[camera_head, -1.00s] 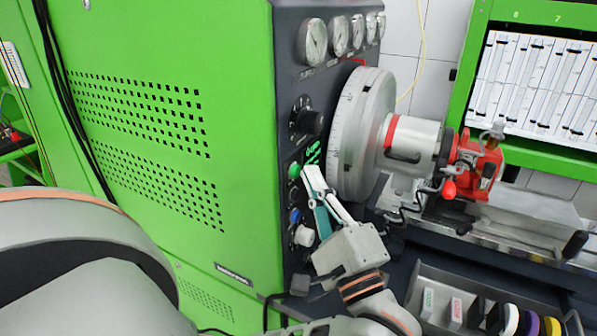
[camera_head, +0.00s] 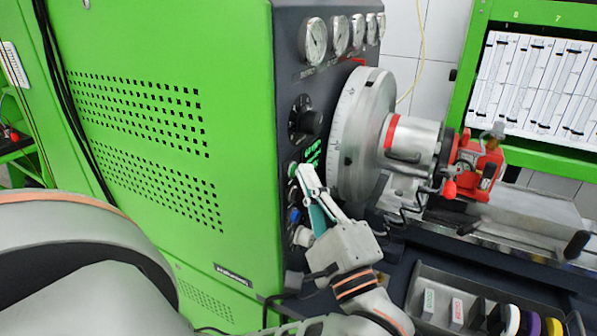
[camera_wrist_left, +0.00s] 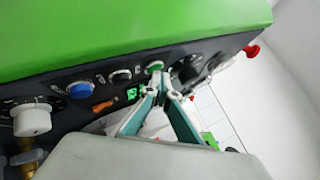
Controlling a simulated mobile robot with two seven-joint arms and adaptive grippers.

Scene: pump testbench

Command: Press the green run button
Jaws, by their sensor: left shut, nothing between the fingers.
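The green run button (camera_head: 293,169) is on the dark control panel (camera_head: 289,105) of the test bench, below a black knob. My left gripper (camera_head: 305,170) is shut and empty, with its fingertips pointing up at the panel, right beside the green button. In the left wrist view the green button (camera_wrist_left: 154,66) shows just beyond the closed fingertips (camera_wrist_left: 160,78). The tips are very close to it or touching it; I cannot tell which. Part of the button is hidden by the fingers. My right gripper is not in view.
A blue button (camera_wrist_left: 80,90) and a white knob (camera_wrist_left: 32,120) sit on the same panel. The large metal disc (camera_head: 358,130) stands close to the right of my gripper. A grey tray (camera_head: 414,304) with several coloured discs lies at the lower right.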

